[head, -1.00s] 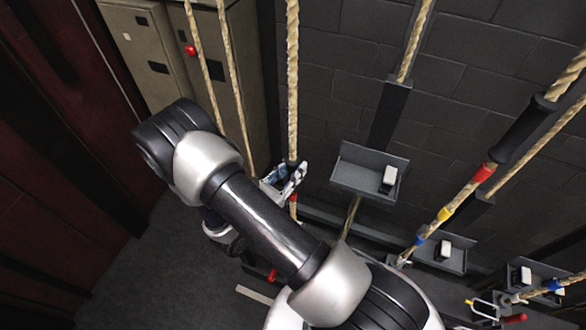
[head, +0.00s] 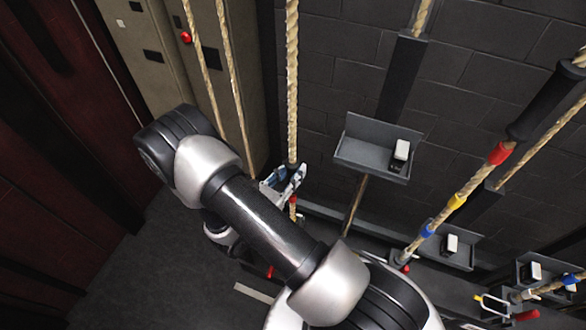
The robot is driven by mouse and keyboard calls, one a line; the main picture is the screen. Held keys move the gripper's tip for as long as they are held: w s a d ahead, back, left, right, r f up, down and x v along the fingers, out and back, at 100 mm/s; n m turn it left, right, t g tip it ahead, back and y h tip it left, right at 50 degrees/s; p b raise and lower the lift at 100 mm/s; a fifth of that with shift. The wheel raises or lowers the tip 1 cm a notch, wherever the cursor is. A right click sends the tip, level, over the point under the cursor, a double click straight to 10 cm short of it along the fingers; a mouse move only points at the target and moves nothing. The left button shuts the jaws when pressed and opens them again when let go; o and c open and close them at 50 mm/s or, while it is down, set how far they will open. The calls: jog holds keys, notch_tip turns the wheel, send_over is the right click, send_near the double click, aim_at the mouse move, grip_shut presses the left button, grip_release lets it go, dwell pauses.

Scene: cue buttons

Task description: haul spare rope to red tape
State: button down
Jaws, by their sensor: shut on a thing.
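A tan twisted rope (head: 292,80) hangs down in the middle of the head view and runs into my gripper (head: 284,179). My gripper is shut on this rope, and the jaws hide part of it. A short piece of red tape (head: 293,202) shows on the rope just below the jaws. Another rope at the right slants down and carries red tape (head: 500,153), yellow tape (head: 457,200) and blue tape (head: 427,231). No label tells which rope is the spare one.
A grey shelf (head: 360,158) with a small white-and-black block (head: 400,152) is on the brick wall, right of the held rope. Dark floor (head: 170,270) is open at lower left.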

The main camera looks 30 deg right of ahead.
notch_tip(320, 180, down, 10)
jog(key=b, duration=0.6)
jog(key=shift+b, duration=0.35)
jog(key=c, duration=1.3)
grip_release()
jog(key=shift+a, duration=0.1)
jog(key=v, duration=1.2)
